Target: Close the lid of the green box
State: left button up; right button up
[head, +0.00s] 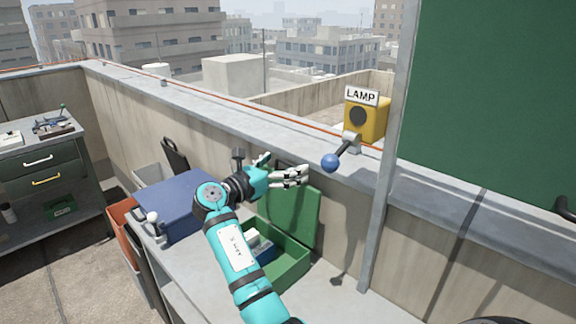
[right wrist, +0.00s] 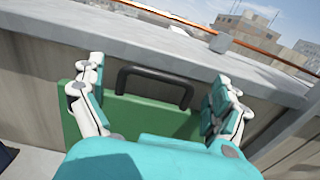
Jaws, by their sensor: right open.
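The green box (head: 291,275) stands on the bench with its lid (head: 304,217) raised, standing upright at the back by the wall. Some pale and blue items show inside, partly hidden by my arm. My right gripper (head: 297,176) is open at the lid's upper edge. In the right wrist view the lid (right wrist: 150,113) has a black handle (right wrist: 152,71) on its top edge. The handle lies between the spread fingers of my right gripper (right wrist: 158,78), which do not appear closed on it. Whether they touch the lid is unclear. My left gripper is not in view.
A blue box (head: 178,207) stands left of the green box. A yellow lamp box (head: 367,120) with a blue-knobbed lever (head: 331,162) sits on the parapet behind. A grey post (head: 384,190) and a large green panel (head: 490,100) stand to the right.

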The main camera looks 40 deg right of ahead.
jog(key=shift+a, duration=0.15)
jog(key=shift+c, duration=1)
jog(key=c, duration=1.4)
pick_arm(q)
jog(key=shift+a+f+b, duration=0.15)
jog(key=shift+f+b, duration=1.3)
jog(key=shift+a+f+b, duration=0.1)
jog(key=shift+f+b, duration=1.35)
pick_arm(e)
jog(key=shift+s+a+f+t+h, duration=0.15)
jog(key=shift+a+f+h, duration=0.45)
jog(key=shift+a+h, duration=1)
jog(key=shift+s+a+f+t+h, duration=0.15)
jog(key=shift+a+f+h, duration=0.55)
jog(key=shift+a, duration=1.7)
jog(key=shift+s+a+f+h, duration=0.25)
jog(key=shift+a+f+h, duration=0.2)
jog(key=shift+a+h, duration=1.2)
jog(key=shift+c, duration=0.2)
jog(key=shift+a+y, duration=0.35)
